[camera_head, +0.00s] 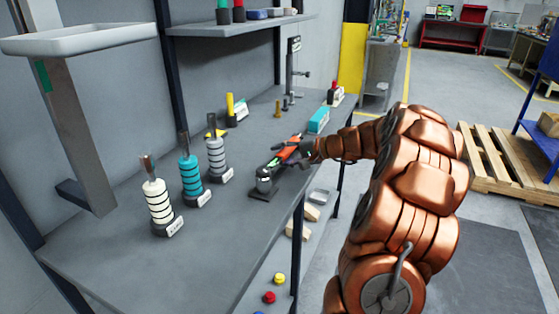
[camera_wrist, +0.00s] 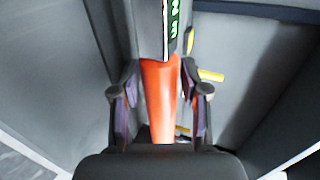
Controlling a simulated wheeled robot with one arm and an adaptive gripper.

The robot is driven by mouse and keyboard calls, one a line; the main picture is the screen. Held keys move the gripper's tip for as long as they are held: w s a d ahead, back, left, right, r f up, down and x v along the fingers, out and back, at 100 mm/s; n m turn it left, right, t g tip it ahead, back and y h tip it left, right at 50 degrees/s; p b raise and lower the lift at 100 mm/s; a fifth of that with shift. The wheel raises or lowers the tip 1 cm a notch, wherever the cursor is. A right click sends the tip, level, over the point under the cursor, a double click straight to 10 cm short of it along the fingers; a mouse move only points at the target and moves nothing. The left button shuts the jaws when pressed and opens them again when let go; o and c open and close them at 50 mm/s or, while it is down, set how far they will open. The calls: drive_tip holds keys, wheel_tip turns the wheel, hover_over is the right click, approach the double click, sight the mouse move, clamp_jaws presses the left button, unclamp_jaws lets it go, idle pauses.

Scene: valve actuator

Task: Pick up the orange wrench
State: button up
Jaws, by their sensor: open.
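The orange wrench (camera_head: 285,153) is over the right part of the grey workbench (camera_head: 215,262), behind a small dark stand with a grey cylinder (camera_head: 264,180). My gripper (camera_head: 298,151) reaches in from the right and overlaps the wrench's right end. In the wrist view the wrench's orange body (camera_wrist: 160,92) runs between the two fingers of my gripper (camera_wrist: 161,92). The fingers are apart, one on each side, with a visible gap to the orange surface. The wrench's near end is hidden behind the gripper's palm. Whether it rests on a holder is unclear.
White (camera_head: 158,202), teal (camera_head: 190,172) and grey (camera_head: 216,155) ringed posts stand to the left on the bench. A teal box (camera_head: 318,121) lies behind the wrench. A shelf (camera_head: 240,27) overhangs the back. A wooden pallet (camera_head: 510,165) is on the floor at right.

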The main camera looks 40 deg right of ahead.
drive_tip(key=shift+c, duration=0.4)
clamp_jaws()
drive_tip(key=shift+r, duration=0.1)
